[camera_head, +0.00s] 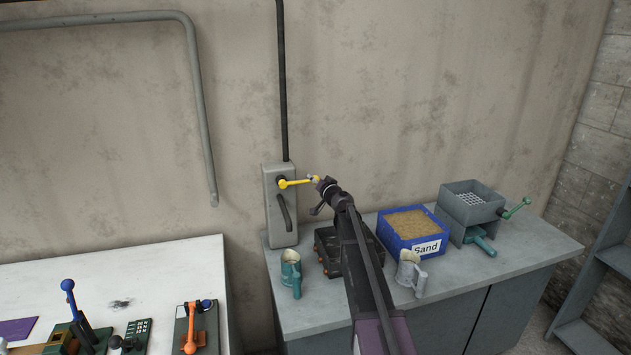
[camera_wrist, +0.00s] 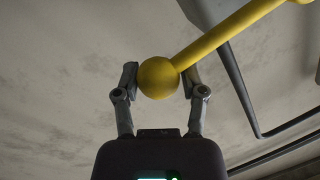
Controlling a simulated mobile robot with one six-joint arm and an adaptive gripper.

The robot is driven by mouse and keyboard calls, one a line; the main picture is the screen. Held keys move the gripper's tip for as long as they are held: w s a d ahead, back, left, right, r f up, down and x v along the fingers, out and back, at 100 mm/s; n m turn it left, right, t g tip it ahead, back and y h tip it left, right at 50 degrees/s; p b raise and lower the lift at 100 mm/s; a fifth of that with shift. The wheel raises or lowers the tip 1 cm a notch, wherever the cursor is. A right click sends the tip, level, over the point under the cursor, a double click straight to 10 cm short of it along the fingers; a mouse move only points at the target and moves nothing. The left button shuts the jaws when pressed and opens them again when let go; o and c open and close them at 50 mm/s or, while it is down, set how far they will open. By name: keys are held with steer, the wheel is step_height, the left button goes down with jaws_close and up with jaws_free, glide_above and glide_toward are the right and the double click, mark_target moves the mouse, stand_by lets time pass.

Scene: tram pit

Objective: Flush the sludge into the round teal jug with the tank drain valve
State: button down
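The tank drain valve is a grey wall box (camera_head: 271,220) with a yellow lever (camera_head: 294,184) pointing right and a thin grey outlet pipe (camera_head: 284,213) below it. In the wrist view the lever's ball end (camera_wrist: 159,78) sits between the fingers of my gripper (camera_wrist: 160,80). Both pads appear to touch it. In the head view my gripper (camera_head: 316,180) is at the lever's right end.
A dark tray (camera_head: 329,263) stands beside the teal jug, partly behind my arm. A grey-beige jug (camera_head: 410,272), a blue sand box (camera_head: 419,248) and a grey sieve device (camera_head: 470,213) stand to the right. A white table (camera_head: 110,278) with levers is at the left.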

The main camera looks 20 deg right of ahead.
steer(key=shift+r, duration=0.1)
steer(key=shift+a+r+n+p, duration=0.1)
steer(key=shift+r+n+p, duration=0.65)
steer(key=shift+p, duration=0.4)
steer(key=shift+a+r+n+p, duration=0.1)
steer(key=shift+r+n+p, duration=0.25)
steer(key=shift+p, duration=0.1)
steer(key=shift+f, duration=0.1)
steer(key=shift+c, duration=0.9)
jaws_free()
steer(key=shift+w+a, duration=0.1)
steer(key=shift+w, duration=0.05)
steer(key=shift+f, duration=0.2)
